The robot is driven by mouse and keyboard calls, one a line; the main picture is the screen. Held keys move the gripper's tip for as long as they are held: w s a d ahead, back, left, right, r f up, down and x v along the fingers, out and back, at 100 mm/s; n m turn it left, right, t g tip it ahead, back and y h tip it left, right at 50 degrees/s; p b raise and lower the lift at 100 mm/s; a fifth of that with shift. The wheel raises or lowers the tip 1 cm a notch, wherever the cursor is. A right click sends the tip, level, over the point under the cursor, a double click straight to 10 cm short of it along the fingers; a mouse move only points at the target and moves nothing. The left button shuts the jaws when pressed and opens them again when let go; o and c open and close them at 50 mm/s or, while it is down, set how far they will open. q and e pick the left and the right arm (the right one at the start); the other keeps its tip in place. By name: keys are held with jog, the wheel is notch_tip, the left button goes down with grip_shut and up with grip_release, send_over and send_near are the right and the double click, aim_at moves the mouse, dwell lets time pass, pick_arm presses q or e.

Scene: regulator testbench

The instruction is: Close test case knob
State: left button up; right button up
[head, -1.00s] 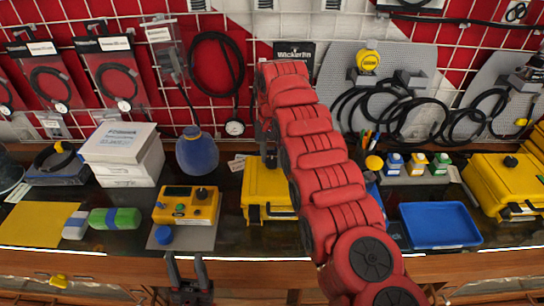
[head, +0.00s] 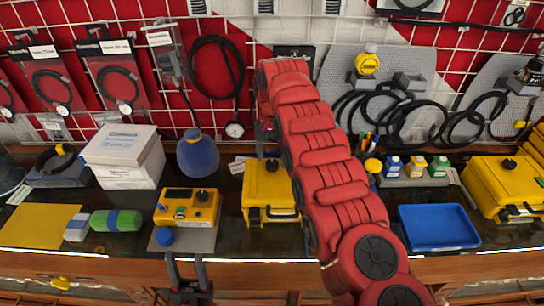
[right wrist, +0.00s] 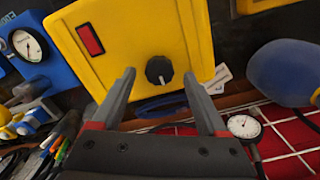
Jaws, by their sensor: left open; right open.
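The yellow test case (head: 268,190) stands on the bench at the middle, partly hidden by my right arm. In the right wrist view, its black round knob (right wrist: 159,70) with a white mark sits on the yellow face, beside a red window (right wrist: 90,39). My right gripper (right wrist: 159,75) is open. Its fingertips lie on either side of the knob in that view, with gaps; I cannot tell how far above the face they are. In the head view my right gripper is mostly hidden by the arm. My left gripper (head: 187,258) is open and empty at the bench's front edge.
A yellow regulator box (head: 188,206) with its own knob sits left of the case. A blue bottle (head: 198,154) stands behind it. A blue tray (head: 438,227) and another yellow case (head: 503,186) are at the right. A hose and gauge (right wrist: 244,126) hang on the grid wall.

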aim_at(272, 162)
notch_tip(272, 162, up, 16)
jog(key=p, duration=1.5)
